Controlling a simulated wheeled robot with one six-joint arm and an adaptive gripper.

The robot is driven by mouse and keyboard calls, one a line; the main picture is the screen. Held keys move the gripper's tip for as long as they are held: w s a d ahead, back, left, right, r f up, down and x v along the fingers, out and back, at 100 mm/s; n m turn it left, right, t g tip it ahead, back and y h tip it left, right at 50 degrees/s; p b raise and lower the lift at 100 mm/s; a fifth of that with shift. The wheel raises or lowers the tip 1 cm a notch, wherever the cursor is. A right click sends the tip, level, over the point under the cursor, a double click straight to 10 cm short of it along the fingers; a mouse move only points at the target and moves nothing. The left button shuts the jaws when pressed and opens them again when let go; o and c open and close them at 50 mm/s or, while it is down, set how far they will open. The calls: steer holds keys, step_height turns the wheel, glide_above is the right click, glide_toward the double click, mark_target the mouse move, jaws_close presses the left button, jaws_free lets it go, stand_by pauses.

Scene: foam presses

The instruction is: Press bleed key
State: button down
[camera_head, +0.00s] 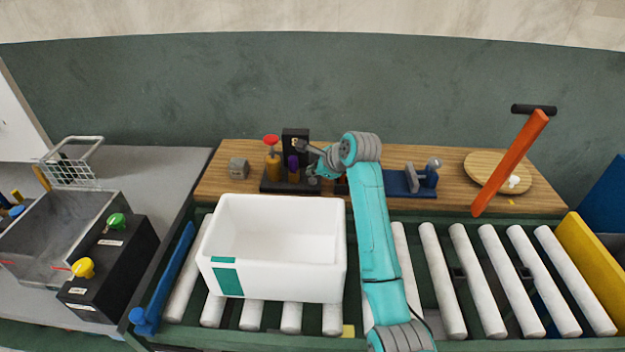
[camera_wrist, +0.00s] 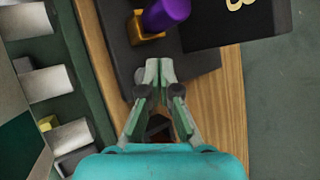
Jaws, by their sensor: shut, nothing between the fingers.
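A small black press unit (camera_head: 273,186) stands on the wooden board behind the white bin. It carries a purple key-like piece (camera_head: 293,162), which I take for the bleed key, and a black upright block (camera_head: 296,136). In the wrist view the purple piece (camera_wrist: 166,13) rises from a brass-coloured seat (camera_wrist: 147,32) at the top, beside the black block (camera_wrist: 225,20) with a gold mark. My gripper (camera_wrist: 158,68) is shut and empty over the dark base (camera_wrist: 116,35), a little apart from the purple piece in the picture. My gripper (camera_head: 313,178) also shows right of that piece in the head view.
A yellow post with a red top (camera_head: 271,148) stands left of the purple piece. A grey cube (camera_head: 238,167) sits farther left. A white bin (camera_head: 272,274) rests on the rollers in front. A blue fixture (camera_head: 408,182) and an orange lever (camera_head: 511,162) stand right.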

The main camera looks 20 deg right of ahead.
mark_target(313, 181)
steer(key=shift+f, duration=0.35)
steer(key=shift+f, duration=0.5)
stand_by(1.0)
steer(key=shift+r, duration=0.95)
steer(key=shift+r, duration=2.5)
